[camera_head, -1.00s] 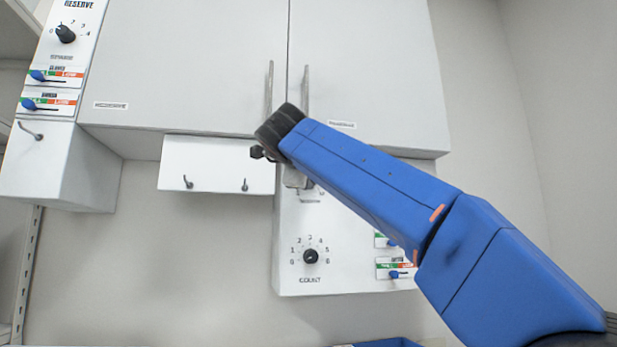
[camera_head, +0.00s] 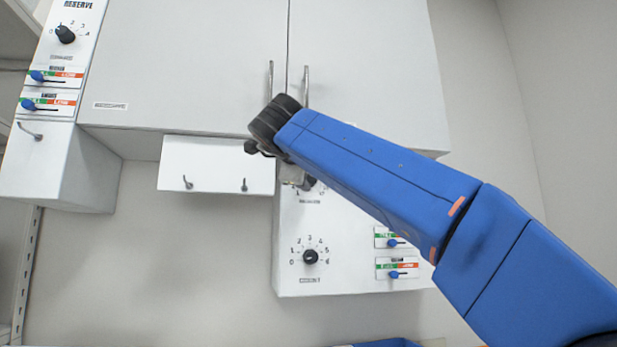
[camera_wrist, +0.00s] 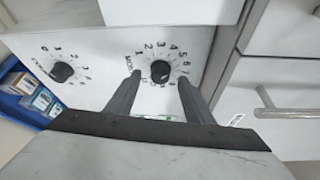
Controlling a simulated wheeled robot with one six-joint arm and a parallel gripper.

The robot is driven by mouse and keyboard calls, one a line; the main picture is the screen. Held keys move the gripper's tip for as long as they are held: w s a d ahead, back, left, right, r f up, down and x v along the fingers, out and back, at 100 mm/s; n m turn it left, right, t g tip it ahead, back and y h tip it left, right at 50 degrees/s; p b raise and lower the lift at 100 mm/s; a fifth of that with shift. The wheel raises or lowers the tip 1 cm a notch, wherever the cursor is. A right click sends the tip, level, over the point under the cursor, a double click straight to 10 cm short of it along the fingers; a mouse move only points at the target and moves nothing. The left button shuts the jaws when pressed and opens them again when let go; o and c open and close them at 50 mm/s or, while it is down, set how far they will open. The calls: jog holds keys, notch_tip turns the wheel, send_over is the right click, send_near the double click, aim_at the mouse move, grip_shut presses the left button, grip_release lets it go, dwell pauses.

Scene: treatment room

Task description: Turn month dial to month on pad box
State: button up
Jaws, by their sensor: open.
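The month dial (camera_wrist: 160,71) is a round black knob on a white panel, ringed by numbers, in the wrist view. Its pointer direction is too small to read. My gripper (camera_wrist: 159,78) is open, with one dark finger at each side of the dial. I cannot tell whether the fingers touch it. In the head view the dial (camera_head: 310,184) is partly hidden behind my gripper (camera_head: 293,179). Small boxes (camera_wrist: 42,102) sit in a blue bin (camera_wrist: 13,98) at the left of the wrist view; I cannot tell which is the pad box.
A count dial (camera_head: 310,257) is on the same panel (camera_head: 340,280), below the month dial, with blue sliders (camera_head: 393,275) to its right. Cabinet doors (camera_head: 365,60) with bar handles (camera_head: 306,85) are above. A hook rail (camera_head: 216,165) is to the left.

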jog(key=s+a, duration=0.1)
jog(key=s, duration=1.3)
jog(key=shift+a+r, duration=0.25)
jog(key=shift+r, duration=0.2)
